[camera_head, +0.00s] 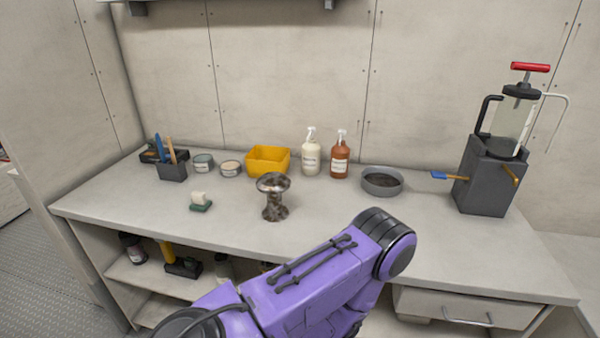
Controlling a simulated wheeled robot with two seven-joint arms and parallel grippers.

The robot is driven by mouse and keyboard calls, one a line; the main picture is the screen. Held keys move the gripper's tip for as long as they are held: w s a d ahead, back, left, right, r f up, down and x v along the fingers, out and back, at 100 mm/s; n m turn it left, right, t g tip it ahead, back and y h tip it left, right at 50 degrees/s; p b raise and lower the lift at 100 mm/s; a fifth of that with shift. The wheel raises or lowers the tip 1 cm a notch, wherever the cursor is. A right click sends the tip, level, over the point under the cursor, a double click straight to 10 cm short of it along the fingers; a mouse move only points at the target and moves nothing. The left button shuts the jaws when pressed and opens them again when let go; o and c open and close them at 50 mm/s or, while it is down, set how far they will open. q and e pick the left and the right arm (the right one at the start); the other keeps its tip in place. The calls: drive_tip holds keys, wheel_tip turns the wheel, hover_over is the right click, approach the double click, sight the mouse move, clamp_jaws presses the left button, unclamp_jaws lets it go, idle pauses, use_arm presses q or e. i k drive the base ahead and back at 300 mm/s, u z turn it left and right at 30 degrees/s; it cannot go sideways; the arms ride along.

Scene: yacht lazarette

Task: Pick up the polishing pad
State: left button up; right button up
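A small pad with a dark green base and a white top (200,202), which looks like the polishing pad, lies on the workbench (130,215) at the left, near its front edge. Nothing touches it. A tarnished, mushroom-shaped metal piece (274,197) stands upright to its right. One purple arm of mine crosses the bottom middle in front of the bench, with no fingers showing. Neither gripper is in view.
Along the back stand a dark tool holder (172,173), two tins (203,163) (230,170), a yellow bin (268,161), white (311,157) and orange (339,159) spray bottles, a grey bowl (382,181) and a pump on a dark block (485,184). Bench around the pad is clear.

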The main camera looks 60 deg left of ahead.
sight(200, 204)
drive_tip(key=z, duration=1.35)
drive_tip(key=k, duration=1.65)
drive_tip(key=u, duration=1.6)
